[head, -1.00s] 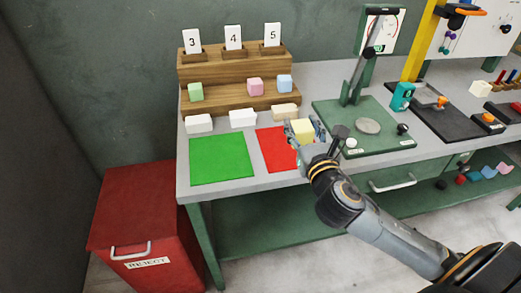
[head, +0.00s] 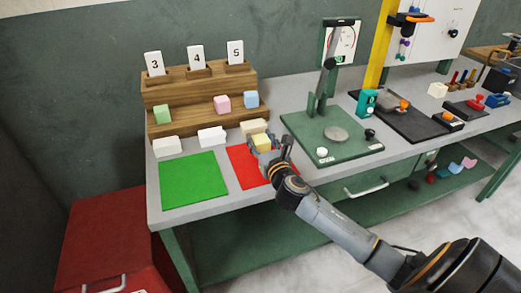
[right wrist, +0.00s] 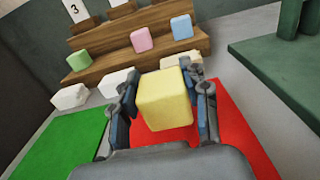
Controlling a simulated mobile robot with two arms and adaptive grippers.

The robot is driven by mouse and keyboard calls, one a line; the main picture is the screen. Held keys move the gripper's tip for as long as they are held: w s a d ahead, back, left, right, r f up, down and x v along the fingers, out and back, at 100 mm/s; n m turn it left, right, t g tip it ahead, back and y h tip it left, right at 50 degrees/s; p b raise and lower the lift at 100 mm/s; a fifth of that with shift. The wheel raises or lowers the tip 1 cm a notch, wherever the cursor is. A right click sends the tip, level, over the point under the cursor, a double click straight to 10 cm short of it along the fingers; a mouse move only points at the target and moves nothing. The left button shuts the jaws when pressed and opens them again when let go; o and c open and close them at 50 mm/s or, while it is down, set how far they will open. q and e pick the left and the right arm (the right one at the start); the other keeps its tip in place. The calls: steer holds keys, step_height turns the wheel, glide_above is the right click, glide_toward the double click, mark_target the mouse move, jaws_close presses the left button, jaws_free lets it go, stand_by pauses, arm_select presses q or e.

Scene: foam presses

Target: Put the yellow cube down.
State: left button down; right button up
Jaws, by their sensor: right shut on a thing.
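The yellow cube (head: 262,143) is between the fingers of my right gripper (head: 270,145), over the red mat (head: 238,163). In the right wrist view the same cube (right wrist: 164,99) sits between both fingers (right wrist: 164,105), with the red mat (right wrist: 235,140) below and around it. My right gripper is shut on the cube. I cannot tell whether the cube's underside touches the mat. My left gripper is not in view.
A green mat (head: 190,180) lies left of the red one. White blocks (head: 167,146) stand behind the mats, before a wooden stepped rack (head: 180,115) with coloured cubes and number cards. A green press (head: 330,135) stands right. A red bin (head: 95,235) is at lower left.

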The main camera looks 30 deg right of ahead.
mark_target(260, 151)
step_height(260, 151, down, 4)
steer(key=shift+w+r+b, duration=0.1)
steer(key=shift+r+b, duration=0.15)
steer(key=shift+b, duration=0.1)
steer(key=shift+s+f+b, duration=0.2)
steer(key=shift+f+b, duration=0.2)
steer(key=shift+f, duration=0.3)
steer(key=o, duration=0.9)
steer(key=shift+a+f, duration=0.1)
steer(key=shift+f, duration=0.1)
steer(key=shift+o, duration=0.2)
steer(key=shift+r+p, duration=0.35)
steer(key=shift+r, duration=0.15)
steer(key=shift+s, duration=0.15)
steer(key=v, duration=1.1)
steer(key=shift+s+r+b, duration=0.15)
steer(key=shift+r+b, duration=0.2)
steer(key=shift+r, duration=0.05)
